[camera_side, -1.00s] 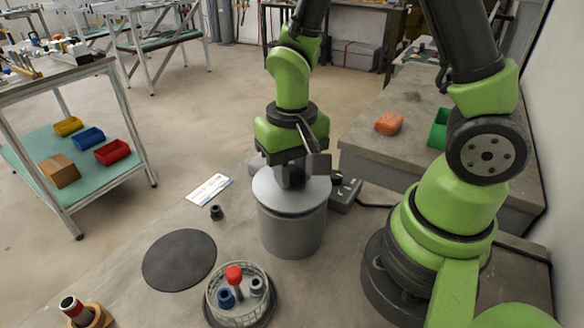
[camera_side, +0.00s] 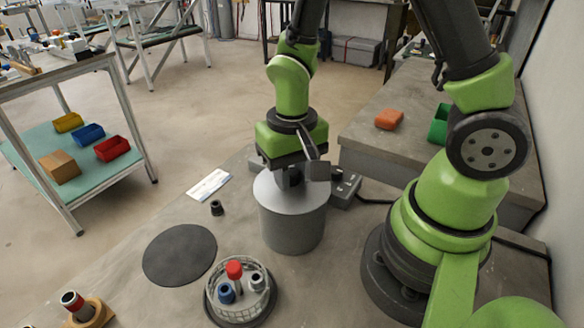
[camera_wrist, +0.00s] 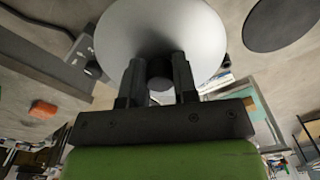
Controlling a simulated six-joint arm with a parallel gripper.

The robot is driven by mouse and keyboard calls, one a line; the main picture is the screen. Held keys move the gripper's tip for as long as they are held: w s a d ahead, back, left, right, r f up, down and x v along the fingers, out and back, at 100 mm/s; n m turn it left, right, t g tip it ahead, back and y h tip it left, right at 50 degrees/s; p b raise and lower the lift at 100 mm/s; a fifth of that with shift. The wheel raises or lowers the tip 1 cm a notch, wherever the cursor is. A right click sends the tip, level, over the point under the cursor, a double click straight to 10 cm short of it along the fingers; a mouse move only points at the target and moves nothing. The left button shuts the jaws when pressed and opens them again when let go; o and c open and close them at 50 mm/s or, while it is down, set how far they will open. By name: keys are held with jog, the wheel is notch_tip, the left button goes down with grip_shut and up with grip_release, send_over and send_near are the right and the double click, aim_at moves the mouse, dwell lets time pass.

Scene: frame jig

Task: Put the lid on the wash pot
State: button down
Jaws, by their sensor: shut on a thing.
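The grey wash pot (camera_side: 291,228) stands upright on the bench in the side view, below my gripper. The round grey lid (camera_side: 270,190) is level across the pot's mouth and lined up with it; no gap shows between lid and rim from this side. My gripper (camera_side: 291,181) points down and is shut on the lid's dark knob. The wrist view shows the pale lid (camera_wrist: 160,28) and my gripper's two fingers (camera_wrist: 158,68) on either side of the knob (camera_wrist: 160,72). The lid hides the pot's inside.
A round basket (camera_side: 238,296) with red- and blue-capped items stands in front of the pot. A flat dark disc (camera_side: 180,254) lies to the left. A small black part (camera_side: 216,208) and a white card (camera_side: 209,185) lie behind it. A grey box (camera_side: 346,188) sits right behind the pot.

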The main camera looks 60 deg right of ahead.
jog(key=c, duration=0.7)
grip_release()
jog(key=shift+o, duration=0.2)
jog(key=shift+r, duration=0.1)
jog(key=shift+r, duration=0.65)
jog(key=shift+r, duration=3.5)
jog(key=shift+r, duration=0.1)
